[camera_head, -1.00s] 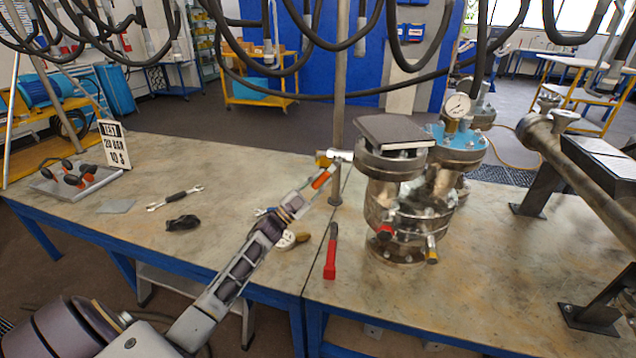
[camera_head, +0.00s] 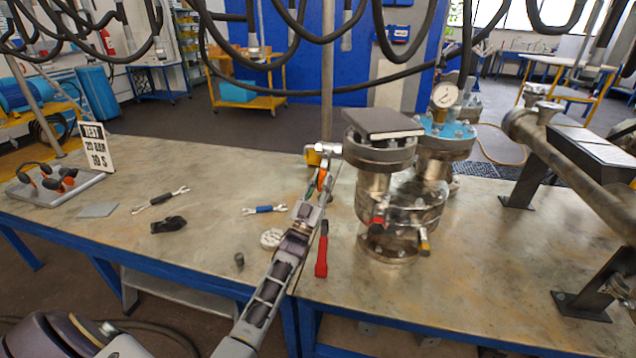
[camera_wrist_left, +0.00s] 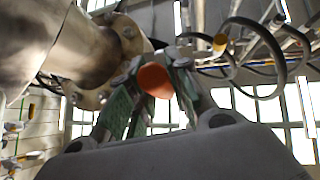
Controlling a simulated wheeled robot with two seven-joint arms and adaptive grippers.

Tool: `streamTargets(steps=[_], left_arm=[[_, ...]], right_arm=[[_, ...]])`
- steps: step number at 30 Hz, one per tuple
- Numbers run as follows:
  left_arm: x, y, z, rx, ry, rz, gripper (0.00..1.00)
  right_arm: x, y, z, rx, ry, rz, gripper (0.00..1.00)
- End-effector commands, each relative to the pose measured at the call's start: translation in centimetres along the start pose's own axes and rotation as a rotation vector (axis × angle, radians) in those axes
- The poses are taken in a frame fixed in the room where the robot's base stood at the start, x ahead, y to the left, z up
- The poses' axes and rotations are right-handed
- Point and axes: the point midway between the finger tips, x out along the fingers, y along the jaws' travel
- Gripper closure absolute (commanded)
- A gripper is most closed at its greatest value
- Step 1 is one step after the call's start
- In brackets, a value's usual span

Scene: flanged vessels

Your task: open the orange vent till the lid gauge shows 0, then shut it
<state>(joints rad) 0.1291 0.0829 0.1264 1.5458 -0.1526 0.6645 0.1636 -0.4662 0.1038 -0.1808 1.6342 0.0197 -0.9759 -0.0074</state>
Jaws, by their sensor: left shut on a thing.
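The orange vent handle (camera_head: 321,179) is at the left side of the steel vessel (camera_head: 395,205), by a horizontal pipe stub. My left gripper (camera_head: 316,184) is shut on the handle. In the left wrist view the handle's round orange end (camera_wrist_left: 155,80) sits between the two green-padded fingers. The fingers hide part of the handle in the head view. The lid gauge (camera_head: 445,95) has a white dial and stands on the blue lid (camera_head: 445,132) behind the vessel's dark top plate. Its needle is too small to read surely. My right gripper is not in view.
A red-handled tool (camera_head: 321,255), a loose round gauge (camera_head: 271,238) and spanners lie on the bench. Red (camera_head: 376,222) and yellow (camera_head: 424,246) handles stick out low on the vessel.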

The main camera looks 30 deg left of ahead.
Motion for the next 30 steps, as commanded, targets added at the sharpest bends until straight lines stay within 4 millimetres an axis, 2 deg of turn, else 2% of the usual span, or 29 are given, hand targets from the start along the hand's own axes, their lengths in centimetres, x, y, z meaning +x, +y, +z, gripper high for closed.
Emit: streamTargets(steps=[9,24,25,29,30], left_arm=[[-0.1,0.9,0.2,-0.072,0.017,-0.07,1.0],[0.0,1.0,0.2,-0.084,0.02,-0.08,1.0],[0.0,1.0,0.2,-0.084,0.02,-0.08,0.76],[0.1,1.0,0.2,-0.083,0.021,-0.08,0.6],[0.1,1.0,0.2,-0.083,0.021,-0.08,0.58]], right_arm=[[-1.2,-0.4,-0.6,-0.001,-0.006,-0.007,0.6],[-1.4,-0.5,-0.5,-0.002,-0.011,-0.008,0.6],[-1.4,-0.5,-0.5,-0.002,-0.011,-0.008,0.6],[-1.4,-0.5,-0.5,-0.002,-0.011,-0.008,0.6],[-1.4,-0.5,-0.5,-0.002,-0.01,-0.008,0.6]])
